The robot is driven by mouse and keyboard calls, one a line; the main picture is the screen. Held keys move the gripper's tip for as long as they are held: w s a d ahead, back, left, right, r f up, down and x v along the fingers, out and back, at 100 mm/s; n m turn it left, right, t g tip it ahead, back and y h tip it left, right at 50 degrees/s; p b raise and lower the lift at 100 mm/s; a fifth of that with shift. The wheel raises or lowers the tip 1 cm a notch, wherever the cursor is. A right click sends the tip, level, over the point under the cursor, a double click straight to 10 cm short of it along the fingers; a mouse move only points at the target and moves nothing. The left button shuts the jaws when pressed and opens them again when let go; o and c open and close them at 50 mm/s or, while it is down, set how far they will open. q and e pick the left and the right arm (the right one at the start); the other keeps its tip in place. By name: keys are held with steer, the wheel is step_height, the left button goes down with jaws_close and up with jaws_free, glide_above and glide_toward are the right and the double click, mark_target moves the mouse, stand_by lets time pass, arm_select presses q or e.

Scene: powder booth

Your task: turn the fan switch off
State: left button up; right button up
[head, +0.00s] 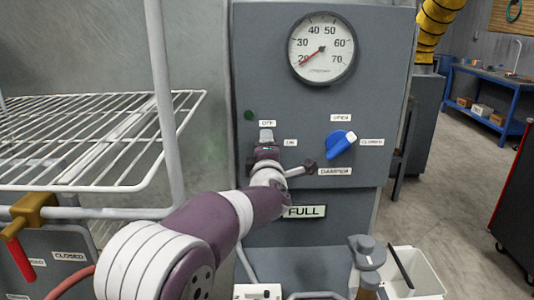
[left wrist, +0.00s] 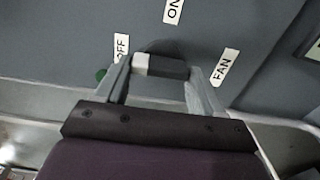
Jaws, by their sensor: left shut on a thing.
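The fan switch is a dark knob with a pale end (left wrist: 158,66), seen in the left wrist view between my left fingertips. Its pale end points left, toward the OFF label (left wrist: 121,47). The ON label (left wrist: 172,10) is above it and the FAN label (left wrist: 224,66) to its right. My left gripper (left wrist: 160,72) is shut on the knob, one finger at each end. In the head view my left gripper (head: 266,138) is at the panel just below the OFF label (head: 267,123) and hides most of the switch. My right gripper is not in view.
The grey panel (head: 385,70) bears a round gauge (head: 321,48), a dark green lamp (head: 248,115) and a blue damper knob (head: 340,145) right of the switch. A wire rack (head: 90,140) stands left. A white bin (head: 415,275) is at lower right.

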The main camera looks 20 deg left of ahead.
arm_select(q)
steer(key=shift+f, duration=0.15)
steer(key=o, duration=0.8)
steer(key=shift+o, duration=1.2)
steer(key=shift+a, duration=0.1)
steer(key=b+v, duration=0.1)
steer(key=v, duration=1.1)
steer(key=shift+s, duration=0.4)
